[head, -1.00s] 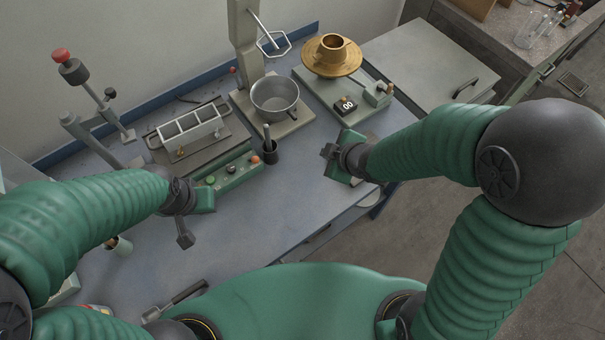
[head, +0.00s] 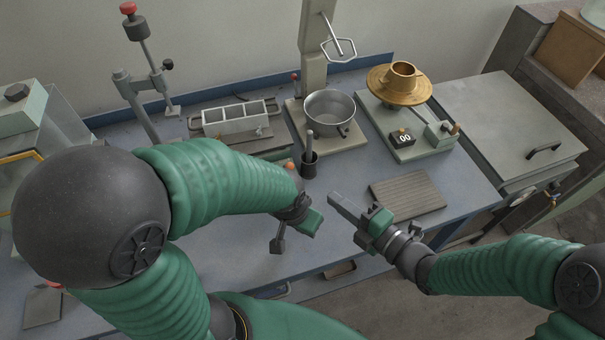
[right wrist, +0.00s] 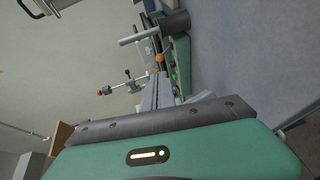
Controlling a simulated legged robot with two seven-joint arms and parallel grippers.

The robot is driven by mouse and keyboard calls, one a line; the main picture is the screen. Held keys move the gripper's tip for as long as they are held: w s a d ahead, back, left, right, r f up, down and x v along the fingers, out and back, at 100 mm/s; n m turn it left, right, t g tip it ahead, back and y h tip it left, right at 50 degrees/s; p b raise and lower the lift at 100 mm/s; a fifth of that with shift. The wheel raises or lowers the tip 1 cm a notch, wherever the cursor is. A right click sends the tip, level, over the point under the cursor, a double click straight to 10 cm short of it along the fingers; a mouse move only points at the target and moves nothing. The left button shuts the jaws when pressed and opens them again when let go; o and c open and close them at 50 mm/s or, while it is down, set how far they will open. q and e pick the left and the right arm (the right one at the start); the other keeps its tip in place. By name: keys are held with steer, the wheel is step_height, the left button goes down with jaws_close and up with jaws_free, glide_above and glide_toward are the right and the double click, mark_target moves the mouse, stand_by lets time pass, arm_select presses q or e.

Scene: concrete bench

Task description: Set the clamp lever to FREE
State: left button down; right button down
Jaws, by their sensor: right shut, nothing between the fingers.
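No lettering such as FREE is readable, and I cannot tell for sure which part is the clamp lever. A small red-knobbed lever (head: 295,77) shows beside the grey column (head: 313,65) behind the metal pot (head: 330,108). A rod stand (head: 145,100) at the back left carries a black knob (head: 167,65) and a red top knob (head: 128,8). My right gripper (head: 334,198) is shut and empty over the front of the bench, apart from all of these. It also shows in the right wrist view (right wrist: 165,92). My left gripper (head: 278,244) hangs left of it, jaws unclear.
A black cup with a rod (head: 309,164) stands between the grippers and pot. A scale with a brass part (head: 400,80) stands right of the pot. A ribbed mat (head: 408,195) lies nearer. A divided tray (head: 237,120) stands behind my left arm. The bench front is clear.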

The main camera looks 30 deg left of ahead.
mark_target(288, 166)
arm_select(q)
steer(key=shift+a, duration=0.15)
arm_select(e)
steer(key=x, duration=1.2)
steer(key=shift+a+f, duration=0.15)
steer(key=shift+a, duration=0.15)
arm_select(q)
steer(key=shift+d, duration=0.35)
arm_select(e)
steer(key=shift+d, duration=0.2)
arm_select(q)
steer(key=shift+a, duration=0.1)
arm_select(e)
steer(key=shift+a, duration=0.1)
